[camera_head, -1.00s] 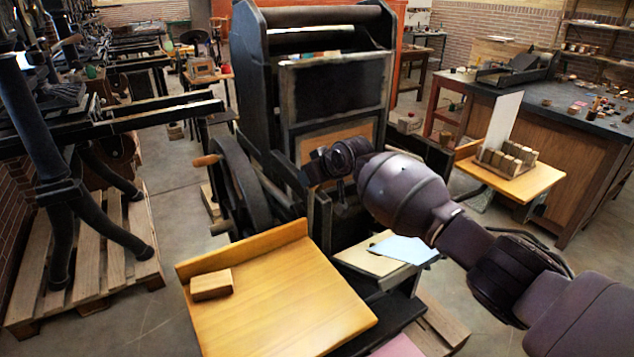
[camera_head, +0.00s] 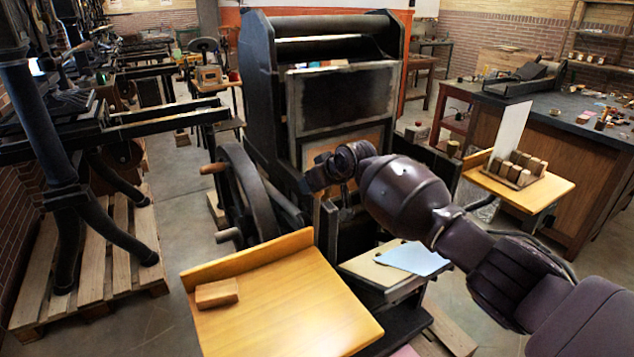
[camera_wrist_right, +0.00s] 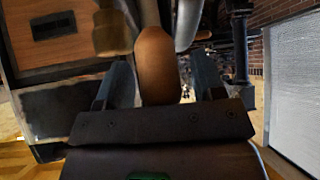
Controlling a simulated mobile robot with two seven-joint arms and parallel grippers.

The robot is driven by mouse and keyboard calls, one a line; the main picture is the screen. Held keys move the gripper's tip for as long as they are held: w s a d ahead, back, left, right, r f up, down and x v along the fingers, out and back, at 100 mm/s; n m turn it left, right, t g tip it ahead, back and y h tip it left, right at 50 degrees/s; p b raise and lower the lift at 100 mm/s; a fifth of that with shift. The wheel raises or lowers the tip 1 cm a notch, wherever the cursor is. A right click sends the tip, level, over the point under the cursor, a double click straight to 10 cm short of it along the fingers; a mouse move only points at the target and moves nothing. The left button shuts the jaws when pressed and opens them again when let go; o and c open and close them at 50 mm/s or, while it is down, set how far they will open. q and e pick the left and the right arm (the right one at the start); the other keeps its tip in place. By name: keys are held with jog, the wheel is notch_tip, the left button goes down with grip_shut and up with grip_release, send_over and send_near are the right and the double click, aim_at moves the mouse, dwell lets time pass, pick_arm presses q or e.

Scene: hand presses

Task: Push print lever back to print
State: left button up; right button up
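The black hand press (camera_head: 262,100) stands in the middle of the head view, with a flywheel (camera_head: 246,190) on its left side. My right arm reaches in from the right, and its gripper (camera_head: 326,172) is at the front of the press. In the right wrist view a lever with a rounded wooden handle (camera_wrist_right: 157,65) stands between the two fingers of my right gripper (camera_wrist_right: 161,75). The fingers are apart, one on each side of the handle, with a gap visible on the right. In the head view my arm hides this handle. My left gripper is not in view.
A wooden feed board (camera_head: 285,310) with a small wooden block (camera_head: 217,293) sits in front of the press. A light blue sheet (camera_head: 416,259) lies beside it. A side shelf (camera_head: 550,190) with several blocks is at right. Another press on a pallet (camera_head: 95,260) stands left.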

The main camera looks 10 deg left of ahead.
jog(key=shift+s+d+r, duration=0.1)
jog(key=shift+s+d, duration=0.05)
jog(key=v, duration=1)
jog(key=shift+r, duration=0.2)
jog(key=shift+s, duration=0.1)
